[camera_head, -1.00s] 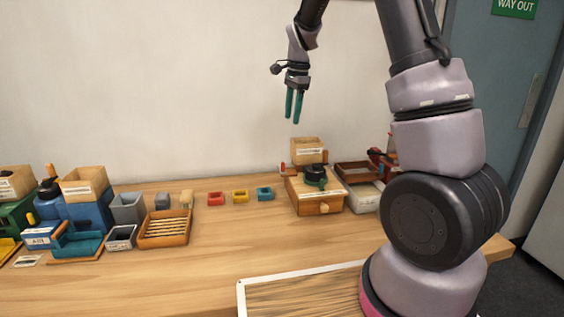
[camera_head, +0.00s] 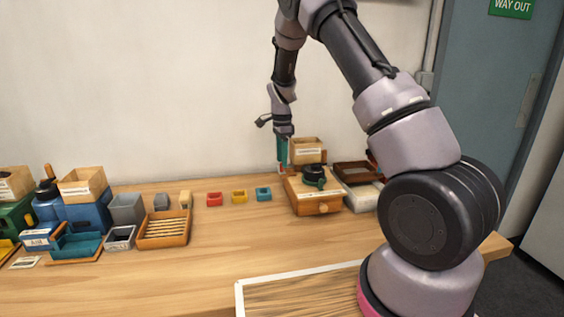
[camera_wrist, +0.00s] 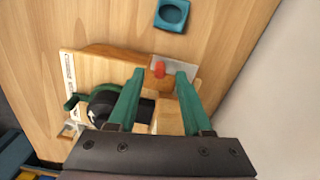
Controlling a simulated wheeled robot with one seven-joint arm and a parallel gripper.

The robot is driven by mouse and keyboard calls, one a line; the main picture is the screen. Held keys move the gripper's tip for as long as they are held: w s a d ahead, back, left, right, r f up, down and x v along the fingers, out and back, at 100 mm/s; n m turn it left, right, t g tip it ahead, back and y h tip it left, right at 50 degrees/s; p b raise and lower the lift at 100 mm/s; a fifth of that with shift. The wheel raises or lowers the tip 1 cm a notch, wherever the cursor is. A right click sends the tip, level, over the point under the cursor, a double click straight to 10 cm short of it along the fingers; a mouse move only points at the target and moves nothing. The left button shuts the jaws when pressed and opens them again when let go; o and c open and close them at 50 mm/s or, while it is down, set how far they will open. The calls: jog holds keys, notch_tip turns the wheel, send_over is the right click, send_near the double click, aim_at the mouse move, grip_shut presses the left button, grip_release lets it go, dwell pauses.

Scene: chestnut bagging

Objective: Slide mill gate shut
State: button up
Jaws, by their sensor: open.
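The mill is a wooden box (camera_head: 318,207) with a round front knob, a dark and green round part on top and a labelled wooden hopper (camera_head: 307,145). In the wrist view the mill body (camera_wrist: 95,68) lies under my fingers. The gate is a thin grey plate (camera_wrist: 186,66) with a red knob (camera_wrist: 158,70), sticking out of the mill's side. My gripper (camera_head: 282,171) points down at the mill's left side, beside the hopper. In the wrist view my open fingers (camera_wrist: 159,74) appear on either side of the red knob. I cannot tell whether they touch it.
A teal square cup (camera_head: 264,194), a yellow one (camera_head: 239,196) and a red one (camera_head: 214,199) stand left of the mill. Brown and white trays (camera_head: 357,171) stand close on its right. A slatted wooden tray (camera_head: 164,229) is farther left.

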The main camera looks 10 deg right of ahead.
jog(key=shift+f, duration=0.75)
grip_shut()
dwell(0.9)
